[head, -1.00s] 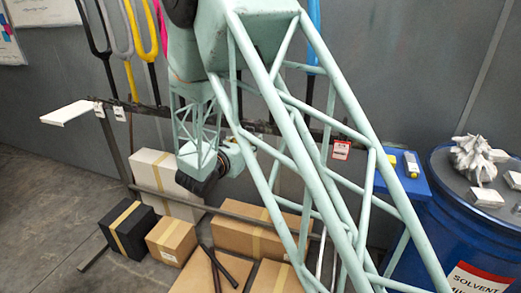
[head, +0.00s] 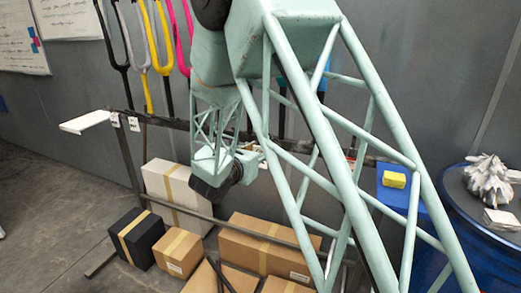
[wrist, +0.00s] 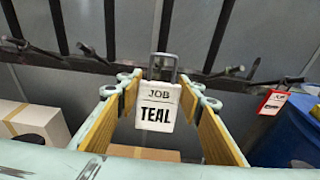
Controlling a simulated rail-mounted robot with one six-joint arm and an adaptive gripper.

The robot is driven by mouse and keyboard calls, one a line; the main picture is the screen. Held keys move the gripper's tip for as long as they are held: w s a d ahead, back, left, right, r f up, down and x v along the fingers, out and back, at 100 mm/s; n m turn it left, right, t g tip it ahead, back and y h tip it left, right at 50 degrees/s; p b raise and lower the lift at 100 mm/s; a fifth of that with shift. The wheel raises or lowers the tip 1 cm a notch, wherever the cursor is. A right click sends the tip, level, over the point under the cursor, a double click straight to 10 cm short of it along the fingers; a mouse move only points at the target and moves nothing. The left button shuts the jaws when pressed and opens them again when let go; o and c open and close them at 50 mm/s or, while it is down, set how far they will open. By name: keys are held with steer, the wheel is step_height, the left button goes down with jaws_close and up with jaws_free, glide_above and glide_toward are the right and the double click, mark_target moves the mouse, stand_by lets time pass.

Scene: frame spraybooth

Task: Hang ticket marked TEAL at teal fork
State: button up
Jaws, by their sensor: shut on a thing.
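The white ticket (wrist: 157,108) reads JOB TEAL and faces the wrist camera upright, with a grey hanger at its top. My gripper (wrist: 156,100) is shut on it, with yellow-brown pads at both sides. In the head view my gripper (head: 246,163) is partly hidden behind my own arm, in front of the rack rail. Several forks hang on the wall: black (head: 112,50), grey, yellow (head: 161,38), pink (head: 180,40) and a blue one partly behind my arm. I cannot make out a clearly teal fork. Dark fork legs stand behind the ticket in the wrist view.
A dark rack rail (wrist: 60,58) with prongs runs behind the ticket. A red tag (wrist: 272,102) hangs on its right. Cardboard boxes (head: 245,238) lie below. A blue bin with a yellow block (head: 394,179) and a blue drum (head: 478,225) stand at right.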

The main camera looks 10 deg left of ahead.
steer(key=shift+w, duration=0.2)
steer(key=f+x, duration=0.1)
steer(key=x, duration=0.9)
steer(key=shift+f, duration=0.2)
stand_by(2.0)
steer(key=shift+w, duration=0.1)
stand_by(0.7)
steer(key=o, duration=0.9)
